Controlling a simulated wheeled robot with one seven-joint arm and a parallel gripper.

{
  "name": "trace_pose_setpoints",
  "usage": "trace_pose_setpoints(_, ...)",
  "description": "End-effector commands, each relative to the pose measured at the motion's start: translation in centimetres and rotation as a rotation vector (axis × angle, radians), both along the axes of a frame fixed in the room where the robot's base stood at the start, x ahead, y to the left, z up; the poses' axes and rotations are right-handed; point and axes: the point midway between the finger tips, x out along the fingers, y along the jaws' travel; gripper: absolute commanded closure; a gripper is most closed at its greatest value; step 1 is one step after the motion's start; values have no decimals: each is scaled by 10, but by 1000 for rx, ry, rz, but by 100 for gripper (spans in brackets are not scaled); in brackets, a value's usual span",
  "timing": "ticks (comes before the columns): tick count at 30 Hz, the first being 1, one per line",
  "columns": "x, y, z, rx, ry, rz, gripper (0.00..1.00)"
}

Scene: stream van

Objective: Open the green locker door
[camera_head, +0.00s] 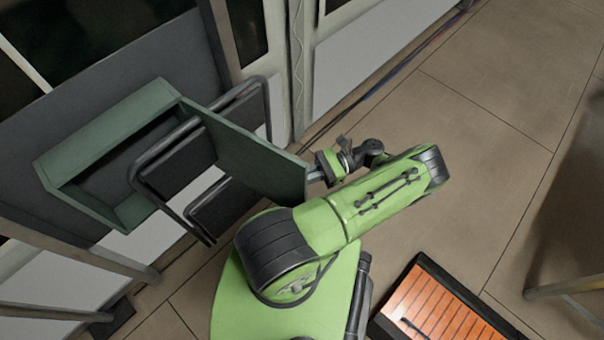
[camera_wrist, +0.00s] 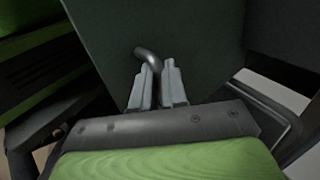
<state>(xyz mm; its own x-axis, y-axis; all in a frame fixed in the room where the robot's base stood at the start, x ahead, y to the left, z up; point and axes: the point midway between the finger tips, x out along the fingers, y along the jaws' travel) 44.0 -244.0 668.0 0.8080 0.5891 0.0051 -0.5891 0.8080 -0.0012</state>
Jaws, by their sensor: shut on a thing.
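The green locker (camera_head: 107,200) is fixed to the wall at the left in the head view. Its door (camera_head: 243,150) is swung well out from the box toward my arm, and part of the dark inside shows. My gripper (camera_head: 312,176) is at the door's free edge in the head view. In the wrist view, my gripper (camera_wrist: 158,85) is shut on a dark bent handle (camera_wrist: 149,57) that stands out from the door face (camera_wrist: 195,30). The handle is hidden in the head view.
Black-framed folding chairs (camera_head: 182,165) stand close behind and below the door. A wooden slatted top with a dark frame (camera_head: 436,310) lies at the lower right, near my base. The tiled floor (camera_head: 480,130) at the right is mostly clear.

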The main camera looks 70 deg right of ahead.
Motion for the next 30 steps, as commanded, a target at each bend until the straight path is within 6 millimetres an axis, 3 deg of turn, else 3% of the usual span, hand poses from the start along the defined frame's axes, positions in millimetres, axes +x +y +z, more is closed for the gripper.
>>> trace_pose_setpoints(7,7,-2,2,-1,-11,-8,100)
trace_pose_setpoints(8,7,-2,2,-1,-11,-9,83)
trace_pose_setpoints(12,6,-3,2,-3,-10,-10,62)
trace_pose_setpoints(30,2,-3,1,-4,-3,-11,62)
